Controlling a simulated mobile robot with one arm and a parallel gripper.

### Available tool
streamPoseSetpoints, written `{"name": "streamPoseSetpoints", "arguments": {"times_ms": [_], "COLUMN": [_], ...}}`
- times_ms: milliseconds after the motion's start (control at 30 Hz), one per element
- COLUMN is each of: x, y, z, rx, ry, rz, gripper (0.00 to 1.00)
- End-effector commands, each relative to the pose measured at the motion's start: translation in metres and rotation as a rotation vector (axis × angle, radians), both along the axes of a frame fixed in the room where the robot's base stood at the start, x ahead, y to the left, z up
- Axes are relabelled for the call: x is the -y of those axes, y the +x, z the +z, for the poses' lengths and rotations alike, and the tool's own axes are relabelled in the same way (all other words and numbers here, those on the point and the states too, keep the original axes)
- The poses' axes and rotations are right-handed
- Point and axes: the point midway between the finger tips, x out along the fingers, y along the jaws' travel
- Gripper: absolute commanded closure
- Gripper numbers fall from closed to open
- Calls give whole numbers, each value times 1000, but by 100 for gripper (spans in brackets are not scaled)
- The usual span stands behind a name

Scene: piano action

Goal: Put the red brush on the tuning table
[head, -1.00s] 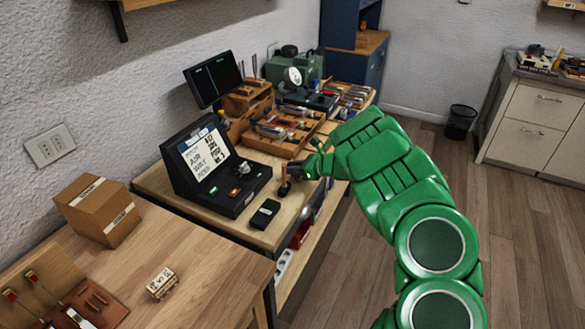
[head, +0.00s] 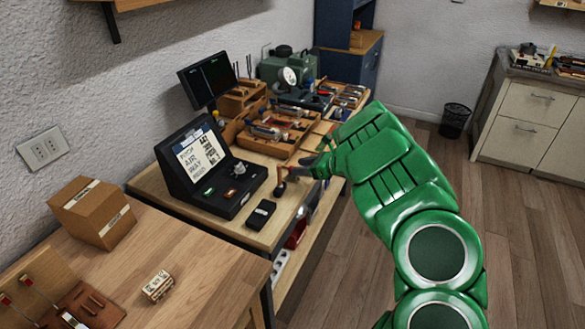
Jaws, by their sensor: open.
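The tuning table (head: 262,236) is the wooden bench in the middle of the head view, with a dark display console (head: 205,165) on it. A small dark item with a brownish stem (head: 281,187) stands near the table's front edge. It is too small to tell whether it is the red brush. My gripper (head: 306,168) is over the table's right edge, just right of this item and apparently apart from it. My gripper is open, and I see nothing held in it. My green arm hides part of the table's right side.
A black box (head: 261,214) lies on the table front. Wooden tool trays (head: 275,148) and a green machine (head: 287,66) fill its back. A nearer wooden bench (head: 215,270) holds a cardboard box (head: 92,212) and red-tipped tools (head: 27,281). The floor at right is open, with a bin (head: 454,121).

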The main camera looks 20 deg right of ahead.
Motion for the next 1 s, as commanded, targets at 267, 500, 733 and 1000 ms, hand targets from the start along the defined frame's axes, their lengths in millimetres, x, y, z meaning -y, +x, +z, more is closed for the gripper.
{"name": "streamPoseSetpoints", "arguments": {"times_ms": [267,500,733,1000], "x": [29,39,40,40], "y": [-28,-38,-39,-39], "z": [16,22,23,23], "rx": [-1,0,0,0], "ry": [-2,-1,-1,-1], "rz": [-3,-2,-1,-1], "gripper": [50,50,50,50]}}
